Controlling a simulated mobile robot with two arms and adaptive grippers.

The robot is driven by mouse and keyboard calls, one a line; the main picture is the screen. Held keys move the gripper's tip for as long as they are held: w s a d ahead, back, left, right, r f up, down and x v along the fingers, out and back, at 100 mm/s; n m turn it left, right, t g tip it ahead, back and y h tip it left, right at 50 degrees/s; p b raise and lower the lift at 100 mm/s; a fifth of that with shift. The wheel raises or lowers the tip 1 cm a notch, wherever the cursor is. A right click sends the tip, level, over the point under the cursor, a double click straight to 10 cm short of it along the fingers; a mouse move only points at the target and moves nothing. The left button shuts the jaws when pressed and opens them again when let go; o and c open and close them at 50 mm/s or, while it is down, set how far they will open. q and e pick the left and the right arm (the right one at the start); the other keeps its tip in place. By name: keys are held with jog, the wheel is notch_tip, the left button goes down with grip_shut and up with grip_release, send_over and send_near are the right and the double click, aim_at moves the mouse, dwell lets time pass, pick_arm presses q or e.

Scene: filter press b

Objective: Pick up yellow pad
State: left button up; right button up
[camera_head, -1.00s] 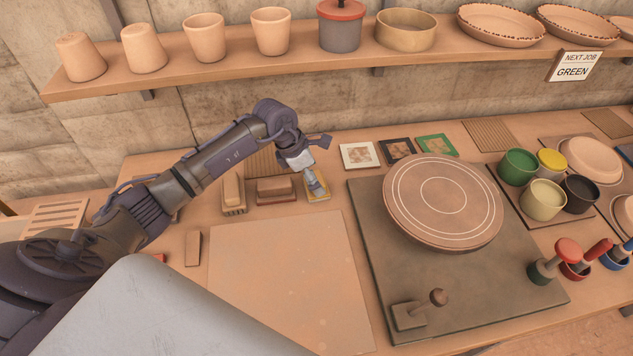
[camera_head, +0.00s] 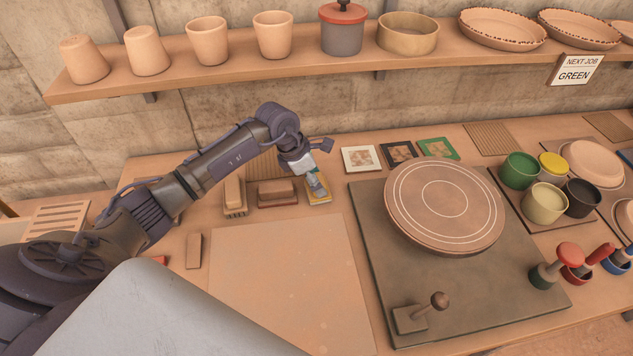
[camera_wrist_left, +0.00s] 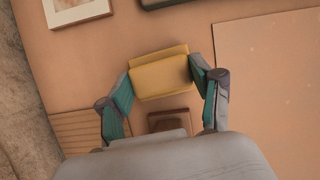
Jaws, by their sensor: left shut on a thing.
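The yellow pad (camera_wrist_left: 160,75) sits between the two fingers of my left gripper (camera_wrist_left: 160,88) in the left wrist view. The fingers touch its left and right sides, and the gripper is shut on it. In the head view the left gripper (camera_head: 317,188) reaches down over the pad (camera_head: 318,198) and hides much of it. The pad is at or close to the tabletop; I cannot tell whether it is lifted. My right gripper is not in view.
Brown blocks (camera_head: 277,193) lie just left of the pad. White, black and green framed tiles (camera_head: 361,157) lie behind right. A turntable (camera_head: 443,205) stands on a dark board to the right. A pale flat sheet (camera_head: 288,285) covers the front middle. A shelf (camera_head: 200,67) runs above.

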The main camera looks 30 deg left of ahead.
aim_at(322, 179)
pick_arm(q)
notch_tip(322, 179, up, 3)
jog(key=shift+w+r+b, duration=0.1)
jog(key=shift+b, duration=0.6)
jog(key=s+d+r+b, duration=0.2)
jog(key=d+r, duration=0.5)
jog(key=d, duration=0.4)
jog(key=shift+s+d+r+b, duration=0.2)
jog(key=shift+s+r+b, duration=0.1)
jog(key=shift+s+b, duration=0.15)
